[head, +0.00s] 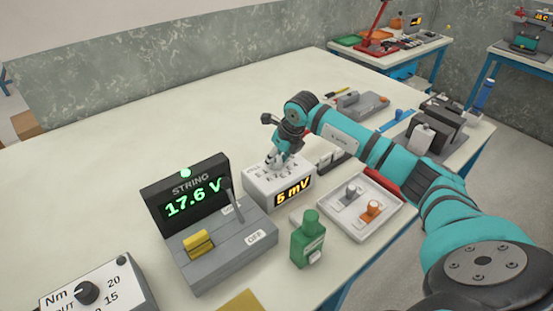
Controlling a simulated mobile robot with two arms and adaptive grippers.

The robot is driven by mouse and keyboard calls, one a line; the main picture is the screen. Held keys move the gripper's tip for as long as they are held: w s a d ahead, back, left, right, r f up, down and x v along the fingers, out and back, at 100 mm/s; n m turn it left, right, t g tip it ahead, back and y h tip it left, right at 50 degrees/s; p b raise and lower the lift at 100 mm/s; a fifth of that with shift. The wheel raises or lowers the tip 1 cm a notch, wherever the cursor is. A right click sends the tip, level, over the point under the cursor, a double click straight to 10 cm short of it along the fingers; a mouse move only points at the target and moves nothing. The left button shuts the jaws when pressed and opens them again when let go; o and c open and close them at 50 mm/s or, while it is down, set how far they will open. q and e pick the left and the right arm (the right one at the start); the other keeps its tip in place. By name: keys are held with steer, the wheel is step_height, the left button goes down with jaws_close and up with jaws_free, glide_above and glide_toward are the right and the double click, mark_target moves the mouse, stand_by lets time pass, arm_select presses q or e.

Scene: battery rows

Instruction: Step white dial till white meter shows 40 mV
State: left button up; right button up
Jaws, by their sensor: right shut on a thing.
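The white meter (283,196) is a white box on the table. Its front display (292,192) reads 5 mV in orange digits. The white dial is on top of this box and is hidden by my right gripper (274,162). My right gripper points down onto the top of the box and is shut on the dial there. Printed marks show on the box top around the gripper. My left gripper is not in view.
A dark STRING display (186,196) reading 17.6 V stands left, with a lever and yellow block on its base. A green bottle-like item (308,238) and a white tray (384,219) with two knobs are close by. A torque box (95,290) is front left. The back left table is clear.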

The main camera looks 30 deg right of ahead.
steer(key=n+b, duration=0.1)
steer(key=n, duration=0.1)
steer(key=n+y+b, duration=0.1)
steer(key=n, duration=0.1)
steer(key=shift+d+y, duration=0.15)
steer(key=shift+y, duration=0.15)
steer(key=shift+w+n+g+y+b, duration=0.1)
steer(key=shift+n+g+y+b, duration=0.6)
steer(key=shift+n, duration=0.9)
steer(key=shift+r+n, duration=0.1)
steer(key=shift+n, duration=0.2)
steer(key=o, duration=1.1)
steer(key=shift+o, duration=0.2)
steer(key=v, duration=1.2)
